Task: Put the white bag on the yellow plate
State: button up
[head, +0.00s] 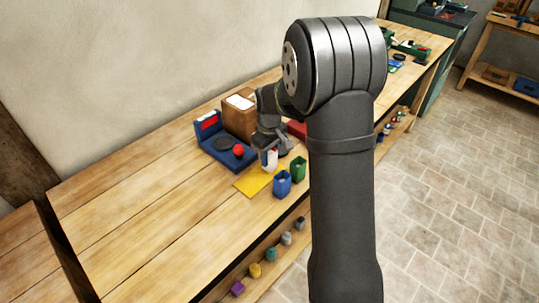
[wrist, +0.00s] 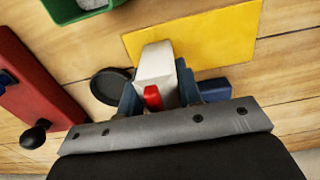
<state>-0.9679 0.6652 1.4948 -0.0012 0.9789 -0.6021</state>
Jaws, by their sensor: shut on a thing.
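The white bag (head: 269,159) is held between the fingers of my gripper (head: 269,150). In the wrist view the white bag (wrist: 154,64) shows a red patch, with a dark finger of my gripper (wrist: 158,88) on each side. The yellow plate (head: 252,185) lies flat on the bench; it also shows in the wrist view (wrist: 215,35). The lower end of the bag overlaps the plate's back right part in the head view and its edge in the wrist view. I cannot tell whether the bag touches the plate.
A blue bin (head: 282,184) and a green bin (head: 298,169) stand right of the plate. A blue device (head: 215,150) with a black disc and a red ball (head: 239,150) stands behind left, before a brown box (head: 236,121). The bench at front left is clear.

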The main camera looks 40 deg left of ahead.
jog(key=o, duration=1.1)
jog(key=shift+f, duration=0.15)
notch_tip(320, 180, up, 12)
jog(key=shift+r, duration=0.2)
notch_tip(320, 180, down, 13)
jog(key=shift+r, duration=2.4)
